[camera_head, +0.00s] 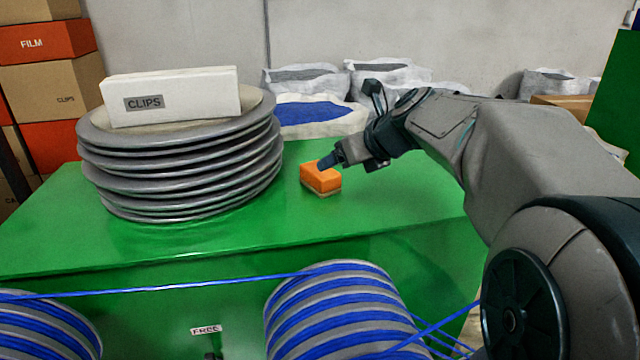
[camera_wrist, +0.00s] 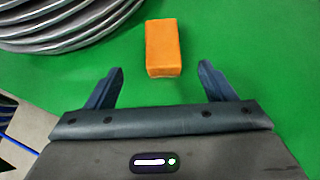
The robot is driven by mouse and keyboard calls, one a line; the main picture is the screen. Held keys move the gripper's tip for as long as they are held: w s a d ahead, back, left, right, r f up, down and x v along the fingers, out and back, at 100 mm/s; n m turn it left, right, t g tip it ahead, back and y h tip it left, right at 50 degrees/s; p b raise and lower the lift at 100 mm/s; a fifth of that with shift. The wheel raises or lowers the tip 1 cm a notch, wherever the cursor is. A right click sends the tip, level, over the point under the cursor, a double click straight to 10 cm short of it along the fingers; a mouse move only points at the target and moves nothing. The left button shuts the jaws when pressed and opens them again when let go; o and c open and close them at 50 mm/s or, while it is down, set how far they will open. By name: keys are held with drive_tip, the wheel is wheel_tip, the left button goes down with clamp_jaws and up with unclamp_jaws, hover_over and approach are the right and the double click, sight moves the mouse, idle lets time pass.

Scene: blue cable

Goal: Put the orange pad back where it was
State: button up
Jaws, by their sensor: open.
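The orange pad (camera_head: 321,178) is a small block with a paler underside, lying on the green surface to the right of a stack of grey plates. It also shows in the wrist view (camera_wrist: 163,47), just beyond my fingertips and roughly centred between them. My gripper (camera_head: 328,162) is right beside the pad in the head view, with one blue finger overlapping it there. In the wrist view my gripper (camera_wrist: 160,80) has its two dark blue fingers wide apart with nothing between them. The head view does not show clearly whether a finger touches the pad.
The stack of grey plates (camera_head: 180,170) carries a white CLIPS box (camera_head: 172,96) on top. Blue-striped spools (camera_head: 335,310) and a taut blue cable (camera_head: 180,287) run along the front. Sacks (camera_head: 305,117) stand behind. The green top (camera_head: 400,205) around the pad is clear.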

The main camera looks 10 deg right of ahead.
sight(316, 171)
drive_tip(key=x, duration=0.7)
drive_tip(key=shift+w+f, duration=0.25)
drive_tip(key=shift+f, duration=0.05)
drive_tip(key=shift+x, duration=3.05)
drive_tip(key=shift+r, duration=0.15)
drive_tip(key=c, duration=1.2)
